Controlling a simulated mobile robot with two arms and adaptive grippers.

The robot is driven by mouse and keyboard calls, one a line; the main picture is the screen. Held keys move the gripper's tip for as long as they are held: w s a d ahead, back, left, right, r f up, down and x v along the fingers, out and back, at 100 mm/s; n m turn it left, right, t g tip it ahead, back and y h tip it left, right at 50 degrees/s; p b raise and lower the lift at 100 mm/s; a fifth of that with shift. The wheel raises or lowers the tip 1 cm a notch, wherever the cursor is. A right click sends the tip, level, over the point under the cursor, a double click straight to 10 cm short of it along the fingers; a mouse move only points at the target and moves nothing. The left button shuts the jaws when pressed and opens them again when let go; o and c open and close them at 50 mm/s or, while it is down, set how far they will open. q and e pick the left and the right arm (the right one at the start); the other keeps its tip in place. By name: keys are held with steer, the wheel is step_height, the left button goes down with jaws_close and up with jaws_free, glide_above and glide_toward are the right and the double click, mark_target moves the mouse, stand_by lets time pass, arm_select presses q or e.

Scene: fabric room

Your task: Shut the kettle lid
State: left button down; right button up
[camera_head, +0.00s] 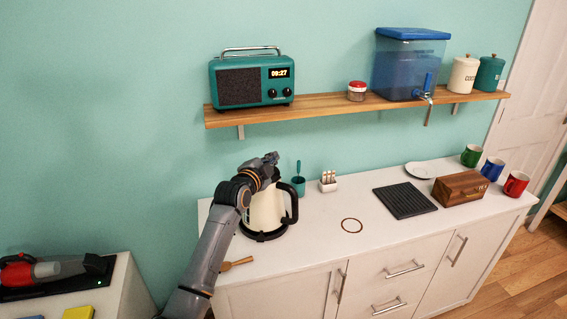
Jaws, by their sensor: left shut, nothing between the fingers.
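A cream kettle (264,212) with a black handle (292,204) on its right side stands upright on a dark base at the left of the white counter. My left gripper (272,158) is shut and empty at the top of the kettle. My left arm crosses in front of the kettle's left side and top. The lid is hidden behind the gripper and wrist, so I cannot tell how far open it stands, or whether the gripper touches it. My right gripper is not in view.
A teal cup (298,186) and a small white holder (328,182) stand right of the kettle. A wooden utensil (237,263) lies at the counter's front left. A wooden shelf (330,106) with a radio (252,80) hangs above.

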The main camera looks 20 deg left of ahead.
arm_select(q)
steer(key=shift+w+a+f+n, duration=0.1)
steer(key=shift+w+a+n, duration=0.05)
steer(key=shift+a+n, duration=0.7)
steer(key=shift+w+a+f+n+g+h+b, duration=0.2)
steer(key=shift+a+f+n+b, duration=0.1)
steer(key=shift+a+n, duration=0.25)
steer(key=shift+w+a+f+n+g+h+b, duration=0.1)
steer(key=shift+a+f+n+g+h+b, duration=0.1)
steer(key=shift+a+n+b, duration=0.3)
steer(key=shift+w+a+f+n+h+b, duration=0.1)
steer(key=shift+a+f+n+h+b, duration=0.1)
steer(key=shift+a+f+n+b, duration=0.3)
steer(key=shift+a+f+n+h+b, duration=0.1)
steer(key=shift+a+n+h+b, duration=0.15)
steer(key=shift+n, duration=0.45)
steer(key=shift+w+a+f+n+g+h+b, duration=0.25)
steer(key=shift+a+f+n+b, duration=0.2)
steer(key=shift+n+b, duration=0.4)
steer(key=shift+a+f+n+g+h+b, duration=0.15)
steer(key=shift+a+f+n+h+b, duration=0.2)
steer(key=shift+n+b, duration=0.5)
